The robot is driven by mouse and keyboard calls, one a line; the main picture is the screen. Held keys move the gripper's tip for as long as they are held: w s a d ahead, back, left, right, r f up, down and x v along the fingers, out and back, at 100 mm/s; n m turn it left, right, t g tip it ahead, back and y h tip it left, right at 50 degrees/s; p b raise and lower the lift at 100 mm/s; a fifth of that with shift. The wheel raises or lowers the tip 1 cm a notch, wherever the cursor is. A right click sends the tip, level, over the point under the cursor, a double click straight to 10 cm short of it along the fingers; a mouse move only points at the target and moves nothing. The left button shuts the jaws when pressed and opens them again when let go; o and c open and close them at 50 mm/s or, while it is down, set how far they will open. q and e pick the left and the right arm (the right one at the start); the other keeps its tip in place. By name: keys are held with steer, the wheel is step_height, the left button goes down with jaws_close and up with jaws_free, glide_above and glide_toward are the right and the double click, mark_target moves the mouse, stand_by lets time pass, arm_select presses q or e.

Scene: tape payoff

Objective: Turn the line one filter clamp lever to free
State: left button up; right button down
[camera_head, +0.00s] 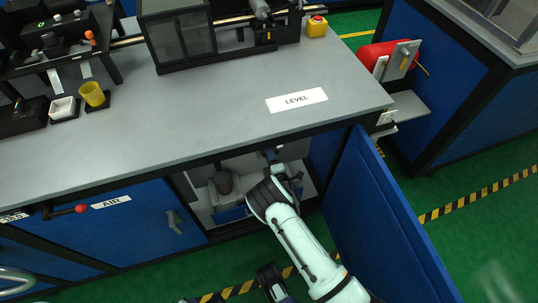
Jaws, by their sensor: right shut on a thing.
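My right arm reaches from the bottom of the picture into the open cabinet under the bench. My right gripper (284,168) is just inside the opening, below the bench's front edge. It is shut on what looks like the filter clamp lever, which its own body and the shadow mostly hide. The lever's angle cannot be made out. A grey rounded housing (223,183) stands in the cabinet to the left of the gripper.
The blue cabinet door (385,215) stands open close to the right of my arm. The grey bench top (215,120) overhangs the cabinet and bears a LEVEL label (297,100). A closed blue door (135,220) and a red-knobbed AIR handle (80,209) are to the left.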

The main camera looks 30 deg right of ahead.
arm_select(q)
steer(key=shift+r, duration=0.1)
arm_select(e)
steer(key=shift+r+n, duration=0.1)
steer(key=shift+n, duration=0.3)
steer(key=c, duration=1.1)
jaws_free()
steer(key=shift+s, duration=0.1)
arm_select(q)
steer(key=shift+g+h, duration=0.3)
steer(key=shift+g, duration=0.2)
steer(key=s+r+p, duration=0.1)
steer(key=s+d+r+p, duration=0.2)
steer(key=r, duration=0.1)
steer(key=shift+s+d, duration=0.15)
steer(key=shift+d, duration=0.1)
arm_select(e)
steer(key=v, duration=1.3)
steer(key=shift+s+a, duration=0.1)
steer(key=shift+s, duration=0.05)
